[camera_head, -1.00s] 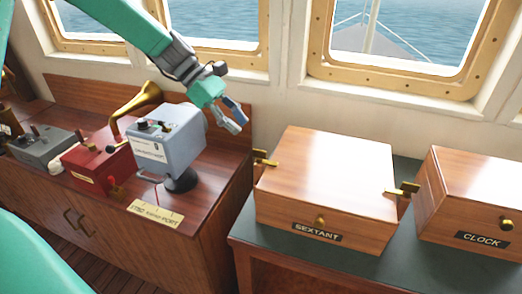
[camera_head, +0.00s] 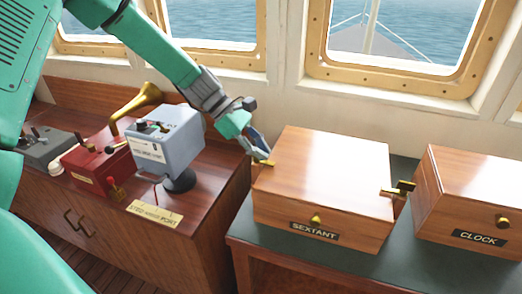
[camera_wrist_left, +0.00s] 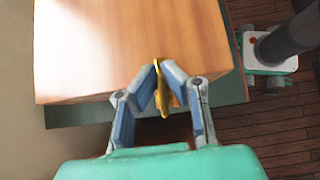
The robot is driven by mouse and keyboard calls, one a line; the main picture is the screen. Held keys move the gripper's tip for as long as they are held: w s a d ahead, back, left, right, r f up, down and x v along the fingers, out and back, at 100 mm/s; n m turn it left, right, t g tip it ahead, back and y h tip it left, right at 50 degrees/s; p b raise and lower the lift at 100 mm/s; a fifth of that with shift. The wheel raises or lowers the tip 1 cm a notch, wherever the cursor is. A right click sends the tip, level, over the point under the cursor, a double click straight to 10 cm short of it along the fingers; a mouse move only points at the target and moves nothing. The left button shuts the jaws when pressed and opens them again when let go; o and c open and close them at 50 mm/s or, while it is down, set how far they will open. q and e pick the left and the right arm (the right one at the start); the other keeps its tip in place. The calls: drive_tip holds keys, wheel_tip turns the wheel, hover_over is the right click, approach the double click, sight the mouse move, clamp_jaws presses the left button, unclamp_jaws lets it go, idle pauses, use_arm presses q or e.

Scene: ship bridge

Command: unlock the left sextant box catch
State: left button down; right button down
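The wooden sextant box (camera_head: 325,172) stands on a dark green-topped stand, with a SEXTANT label and a small brass knob on its front. Its left brass catch (camera_head: 264,162) sticks out from the left side; in the left wrist view the catch (camera_wrist_left: 163,100) lies between my fingers. My left gripper (camera_head: 263,153) reaches in from the left, and its fingertips (camera_wrist_left: 160,67) come together on the catch beside the box edge. The right brass catch (camera_head: 398,189) sticks out on the right side. The lid is down. My right gripper is not in view.
A wooden clock box (camera_head: 470,205) stands close on the right. On the left cabinet are a grey-blue device (camera_head: 167,148), a red box (camera_head: 98,160) and a brass horn (camera_head: 140,98). Windows are behind. The green stand top (camera_head: 300,243) is bare in front of the box.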

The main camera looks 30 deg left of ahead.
use_arm(q)
drive_tip(key=shift+a+f, duration=0.15)
drive_tip(key=shift+a, duration=0.55)
drive_tip(key=m+g+p, duration=0.2)
drive_tip(key=shift+m, duration=0.4)
drive_tip(key=m+g+p, duration=0.1)
drive_tip(key=m+g, duration=0.2)
drive_tip(key=shift+m, duration=0.3)
drive_tip(key=m+g+y, duration=0.1)
drive_tip(key=m, duration=0.1)
drive_tip(key=m+g+y, duration=0.1)
drive_tip(key=m+g, duration=0.1)
drive_tip(key=m, duration=0.1)
drive_tip(key=shift+d+g, duration=0.1)
drive_tip(key=shift+g, duration=0.2)
drive_tip(key=m+g+y, duration=0.1)
drive_tip(key=m+y, duration=0.1)
drive_tip(key=m, duration=0.1)
drive_tip(key=m+g+y, duration=0.1)
drive_tip(key=m+y, duration=0.1)
drive_tip(key=m, duration=0.1)
drive_tip(key=shift+m+y, duration=0.3)
